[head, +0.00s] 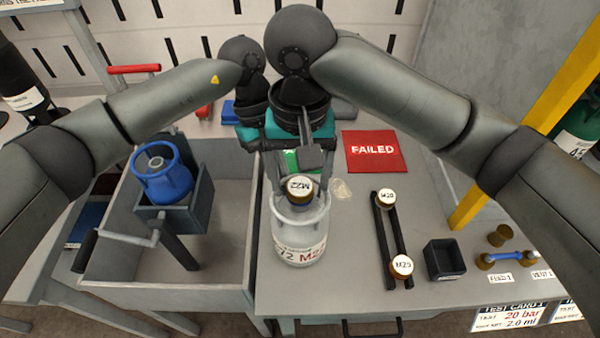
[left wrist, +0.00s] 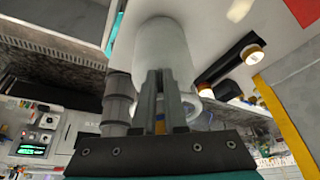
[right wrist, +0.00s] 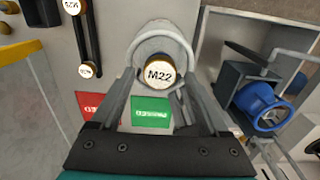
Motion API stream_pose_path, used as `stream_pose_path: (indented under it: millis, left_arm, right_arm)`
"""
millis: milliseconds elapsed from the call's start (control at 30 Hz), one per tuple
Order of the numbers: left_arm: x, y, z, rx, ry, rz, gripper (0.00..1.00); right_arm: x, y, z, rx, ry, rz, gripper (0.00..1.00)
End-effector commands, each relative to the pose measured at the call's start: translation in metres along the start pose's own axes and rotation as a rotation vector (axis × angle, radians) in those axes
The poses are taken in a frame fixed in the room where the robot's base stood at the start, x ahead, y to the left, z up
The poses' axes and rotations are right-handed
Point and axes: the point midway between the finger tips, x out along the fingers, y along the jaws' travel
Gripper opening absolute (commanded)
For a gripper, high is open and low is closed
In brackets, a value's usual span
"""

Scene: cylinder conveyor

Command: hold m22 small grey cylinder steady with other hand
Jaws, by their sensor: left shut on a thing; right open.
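The small grey M22 cylinder (head: 300,228) is upright at the left part of the worktop in the head view. It has a pale body, a collar and a brass cap labelled M22 (right wrist: 159,71). Whether its base touches the worktop is hard to tell. My left gripper (left wrist: 166,75) is shut on the M22 cylinder near its top; the exact grip point is partly hidden. My right gripper (right wrist: 160,78) is open above the cylinder, with a finger on either side of the cap; contact is not clear. In the head view both grippers crowd together behind the cap.
A grey bin (head: 225,291) with a blue valve-topped item (head: 165,183) stands left. A red FAILED card (head: 376,152) and green PASSED card (right wrist: 151,112) lie behind. Right are a dark rack (head: 392,235) with M20-type caps, a black box (head: 444,260) and a yellow post (head: 525,130).

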Motion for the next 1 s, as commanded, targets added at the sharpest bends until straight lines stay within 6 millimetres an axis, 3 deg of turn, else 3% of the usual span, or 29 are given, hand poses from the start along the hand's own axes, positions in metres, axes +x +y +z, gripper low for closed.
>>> stream_pose_path:
  millis: [200, 567, 1000]
  left_arm:
    - [-0.0008, -0.0005, -0.0003, 0.001, 0.000, -0.002, 0.00]
    - [-0.0008, -0.0005, -0.0003, 0.001, 0.000, -0.002, 0.00]
    - [-0.0008, -0.0005, -0.0003, 0.001, 0.000, -0.002, 0.00]
  right_arm:
    - [-0.0001, 0.0001, 0.0000, -0.145, 0.000, 0.000, 0.78]
    - [-0.0002, 0.0001, -0.0002, -0.181, 0.000, 0.000, 0.78]
    - [-0.0001, 0.0003, -0.0002, -0.632, 0.000, 0.000, 0.78]
